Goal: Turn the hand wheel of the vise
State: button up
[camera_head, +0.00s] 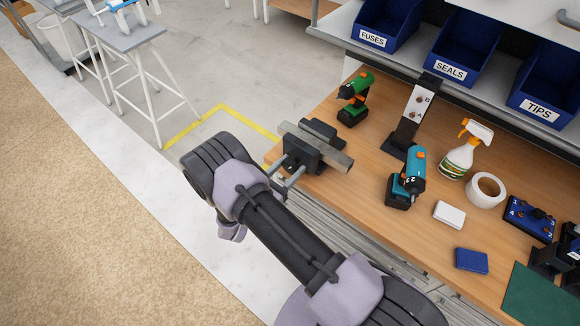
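The vise (304,153) is a dark block at the left front corner of the wooden workbench. A long grey-brown bar lies across the top between its jaws. Two thin grey rods (292,178) run from the vise's front side toward my arm; I cannot tell whether they belong to the vise or to my gripper. No hand wheel can be made out; my forearm and wrist cover the space in front of the vise. My arm reaches from the bottom edge up to the left, its wrist just left of the vise. My gripper's fingers cannot be made out.
Blue bins (464,50) line the shelf. A grey stool (125,36) stands left on open floor.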

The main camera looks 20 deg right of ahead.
jog(key=c, duration=0.4)
jog(key=shift+c, duration=0.2)
jog(key=shift+m, duration=0.3)
